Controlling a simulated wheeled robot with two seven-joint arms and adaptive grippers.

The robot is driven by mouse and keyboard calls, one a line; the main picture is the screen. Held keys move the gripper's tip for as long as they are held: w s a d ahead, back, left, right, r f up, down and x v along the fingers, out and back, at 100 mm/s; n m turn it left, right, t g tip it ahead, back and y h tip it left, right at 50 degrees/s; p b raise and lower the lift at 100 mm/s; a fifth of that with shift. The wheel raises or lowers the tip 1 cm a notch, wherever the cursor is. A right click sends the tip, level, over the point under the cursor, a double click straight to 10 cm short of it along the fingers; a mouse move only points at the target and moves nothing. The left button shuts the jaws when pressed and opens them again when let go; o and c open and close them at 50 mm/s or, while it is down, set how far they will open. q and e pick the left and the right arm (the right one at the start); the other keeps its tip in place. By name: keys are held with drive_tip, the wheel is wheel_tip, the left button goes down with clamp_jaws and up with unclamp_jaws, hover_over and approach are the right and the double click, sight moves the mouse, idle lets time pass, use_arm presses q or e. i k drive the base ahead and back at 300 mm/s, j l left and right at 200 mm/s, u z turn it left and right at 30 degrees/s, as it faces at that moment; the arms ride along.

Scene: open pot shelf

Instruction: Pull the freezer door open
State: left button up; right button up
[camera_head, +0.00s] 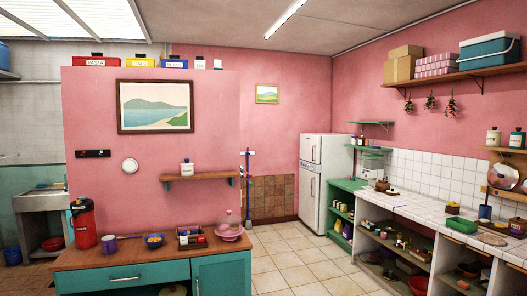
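A white two-door fridge (335,185) stands upright on the floor against the back pink wall, in the middle right of the head view, some way off across the room. Its smaller upper door (309,150), which looks like the freezer door, appears shut. The taller lower door (309,205) also appears shut. A handle shows on each door near its right edge, small in the picture. Neither of my grippers is in view, so nothing shows in contact with the fridge.
A teal cabinet with a wooden top (130,256) stands close in front on the left, bearing a red flask and bowls. A long tiled counter (405,205) runs along the right wall. A green shelf unit (345,187) stands beside the fridge. Tiled floor (295,258) lies clear between.

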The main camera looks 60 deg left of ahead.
sight(311, 145)
drive_tip(key=u, duration=1.8)
drive_tip(key=i+z, duration=0.25)
drive_tip(key=i, duration=0.6)
drive_tip(key=i+j+z, duration=0.15)
drive_tip(key=i+z, duration=0.15)
drive_tip(key=i, duration=1.25)
drive_tip(key=i+l+u, duration=0.1)
drive_tip(key=i, duration=0.5)
drive_tip(key=i+l, duration=0.1)
drive_tip(key=i, duration=0.5)
drive_tip(key=i+l+u, duration=0.1)
drive_tip(key=i, duration=0.55)
drive_tip(key=i+j+u, duration=0.15)
drive_tip(key=i+u, duration=0.3)
drive_tip(key=i, duration=0.55)
drive_tip(key=i+l+u, duration=0.2)
drive_tip(key=i+u, duration=0.25)
drive_tip(key=i, duration=1.5)
drive_tip(key=i+j+z, duration=0.1)
drive_tip(key=i, duration=0.9)
